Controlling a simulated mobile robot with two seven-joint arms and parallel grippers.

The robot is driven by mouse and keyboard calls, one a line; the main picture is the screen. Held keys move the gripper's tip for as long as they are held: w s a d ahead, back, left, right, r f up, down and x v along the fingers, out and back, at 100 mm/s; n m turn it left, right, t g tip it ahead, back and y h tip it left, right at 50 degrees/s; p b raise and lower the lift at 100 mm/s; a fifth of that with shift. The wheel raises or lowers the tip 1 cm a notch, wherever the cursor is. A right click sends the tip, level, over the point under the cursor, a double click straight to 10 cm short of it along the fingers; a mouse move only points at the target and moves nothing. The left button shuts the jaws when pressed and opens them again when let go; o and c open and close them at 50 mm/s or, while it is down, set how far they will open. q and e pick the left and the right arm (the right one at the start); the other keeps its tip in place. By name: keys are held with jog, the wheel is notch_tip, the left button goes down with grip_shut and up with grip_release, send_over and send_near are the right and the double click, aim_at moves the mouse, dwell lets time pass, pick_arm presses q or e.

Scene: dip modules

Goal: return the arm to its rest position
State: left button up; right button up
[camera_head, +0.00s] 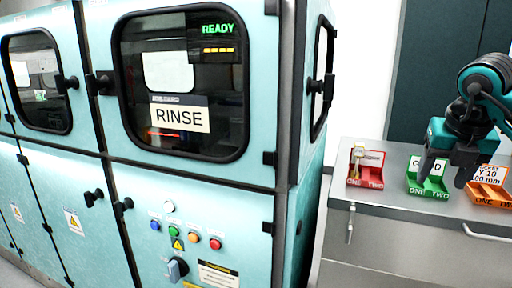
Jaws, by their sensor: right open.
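My right gripper (443,181) is at the right side of the view, above the steel counter (375,203). Its dark fingers point down and are spread apart, with nothing seen between them. The fingers overlap the green tray (437,187) in the picture and hide part of its label; I cannot tell whether they touch it. My right arm (486,82) comes in from the right edge, bent above the gripper. My left gripper is not in view.
A red tray (371,158) holding a small pale upright item (357,157) and an orange tray (490,193) flank the green tray. A large light-blue machine (205,176) labelled RINSE, with its display reading READY, fills the left and middle.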

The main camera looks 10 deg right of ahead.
jog(key=w+a+f+n+g+y, duration=0.1)
jog(key=a+f+n+y, duration=0.1)
jog(key=a+f+y, duration=0.45)
jog(key=a+f+n+y, duration=0.1)
jog(key=a+f+n, duration=0.25)
jog(key=a, duration=0.65)
jog(key=s+a+f+m+t+y, duration=0.1)
jog(key=s+a+m+y, duration=0.15)
jog(key=a+y, duration=0.5)
jog(key=s+a+f+m+t+y, duration=0.1)
jog(key=s+a+m+t+y, duration=0.15)
jog(key=a+y, duration=0.5)
jog(key=w+d+f+m+t+h, duration=0.1)
jog(key=d+f+m+t+h, duration=0.2)
jog(key=f+m+t+h, duration=0.5)
jog(key=d+f+m+t+h, duration=0.2)
jog(key=f+m+t+h, duration=0.15)
jog(key=m, duration=0.75)
jog(key=s+d+f+m+g+h, duration=0.1)
jog(key=s+f+m+g+h, duration=0.2)
jog(key=s+f, duration=0.3)
jog(key=s+d+f+m+g+h, duration=0.2)
jog(key=s+f+m, duration=0.4)
jog(key=f, duration=0.5)
jog(key=shift+s+d+f+g+h, duration=0.15)
jog(key=shift+s+f+g+h, duration=0.15)
jog(key=shift+s+g+h, duration=0.5)
jog(key=shift+w, duration=0.25)
jog(key=shift+c, duration=0.3)
